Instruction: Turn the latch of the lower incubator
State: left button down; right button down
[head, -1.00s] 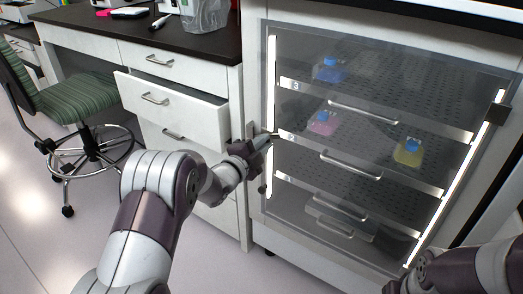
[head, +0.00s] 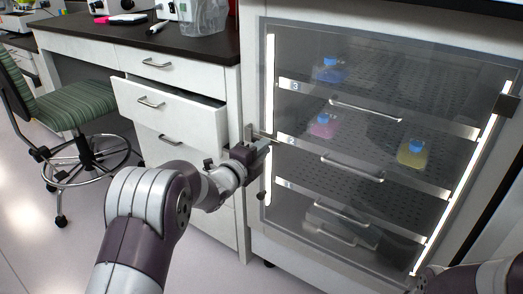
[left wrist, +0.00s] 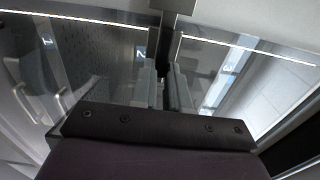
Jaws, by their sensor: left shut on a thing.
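The lower incubator is the cabinet with a clear glass door (head: 380,100). Its latch is at the left edge of the door, mostly hidden by my gripper in the head view; in the left wrist view the dark latch (left wrist: 166,45) runs down between the fingers. My left gripper (head: 264,141) is at that left door edge, shut on the latch. In the left wrist view both fingers of the gripper (left wrist: 166,88) stand on either side of it, in front of the glass. The door looks closed. My right gripper is out of view; only part of that arm shows at bottom right.
Behind the glass, shelves hold a blue-capped pink flask (head: 322,126), a yellow flask (head: 411,154) and a blue flask (head: 329,70). An open drawer (head: 168,106) juts out left of my gripper. A green striped chair (head: 75,107) stands farther left.

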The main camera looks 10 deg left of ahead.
pick_arm(q)
jog(key=shift+f, duration=0.1)
jog(key=c, duration=1.1)
grip_release()
jog(key=p+v, duration=0.3)
jog(key=v, duration=0.9)
jog(key=shift+s+a+p, duration=0.1)
jog(key=shift+s+p, duration=0.2)
jog(key=shift+s, duration=0.05)
